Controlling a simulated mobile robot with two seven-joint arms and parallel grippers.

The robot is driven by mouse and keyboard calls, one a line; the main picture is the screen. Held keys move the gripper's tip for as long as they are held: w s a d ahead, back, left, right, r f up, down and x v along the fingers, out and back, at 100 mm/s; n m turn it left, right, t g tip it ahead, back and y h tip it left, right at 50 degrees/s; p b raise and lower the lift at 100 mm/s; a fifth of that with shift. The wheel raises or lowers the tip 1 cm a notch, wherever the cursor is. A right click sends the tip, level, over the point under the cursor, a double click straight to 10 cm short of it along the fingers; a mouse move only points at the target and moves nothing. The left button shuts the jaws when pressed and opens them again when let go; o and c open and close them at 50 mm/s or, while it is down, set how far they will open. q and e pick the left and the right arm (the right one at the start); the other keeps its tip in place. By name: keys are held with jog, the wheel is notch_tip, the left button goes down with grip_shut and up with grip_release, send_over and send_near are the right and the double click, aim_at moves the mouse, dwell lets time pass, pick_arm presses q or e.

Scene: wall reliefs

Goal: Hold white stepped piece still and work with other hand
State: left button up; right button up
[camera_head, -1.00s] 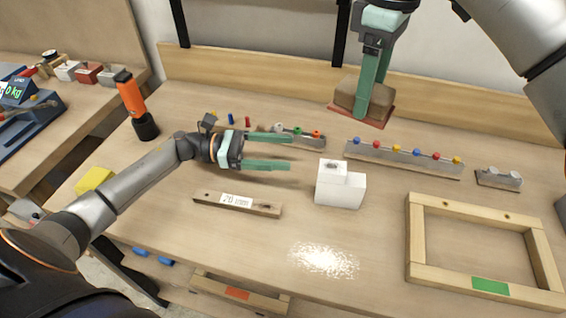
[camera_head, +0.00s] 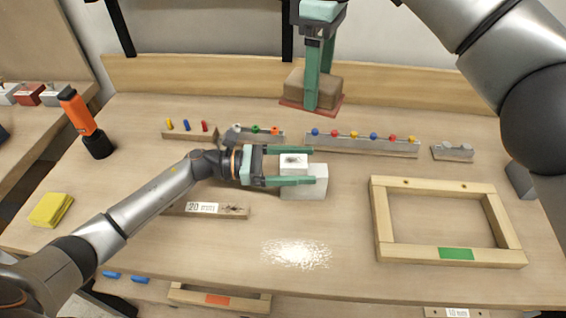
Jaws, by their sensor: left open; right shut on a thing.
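The white stepped piece (camera_head: 303,189) stands on the workbench near the middle. My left gripper (camera_head: 308,166) is open, its two green fingers reaching the piece from the left, one at its far side and one across its front or top. I cannot tell whether they touch it. My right gripper (camera_head: 320,98) is shut on a brown block with a reddish underside (camera_head: 294,92), held above the back of the bench. Part of the block is hidden behind the finger.
A wooden frame (camera_head: 383,228) lies at the right. A rail with coloured knobs (camera_head: 362,145) and small holders stand along the back. A labelled wooden bar (camera_head: 232,212) lies under my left arm. An orange tool (camera_head: 78,112) and yellow block (camera_head: 50,209) are at left.

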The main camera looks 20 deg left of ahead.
pick_arm(q)
jog(key=shift+d, duration=0.2)
grip_shut()
dwell(1.3)
